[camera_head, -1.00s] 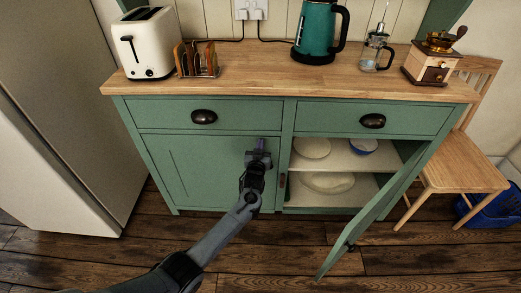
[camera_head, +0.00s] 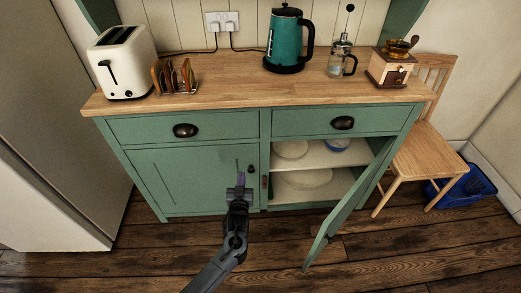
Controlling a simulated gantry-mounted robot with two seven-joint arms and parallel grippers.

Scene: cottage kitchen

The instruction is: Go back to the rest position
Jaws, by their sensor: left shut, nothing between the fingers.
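The right cupboard door (camera_head: 350,205) stands open towards me. My right gripper is not in view.
Inside the cupboard are pale dishes (camera_head: 303,180) and a blue bowl (camera_head: 337,145). On the worktop stand a toaster (camera_head: 123,62), a toast rack (camera_head: 175,77), a kettle (camera_head: 286,42), a cafetiere (camera_head: 341,62) and a grinder (camera_head: 390,66). A wooden chair (camera_head: 425,155) stands right.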

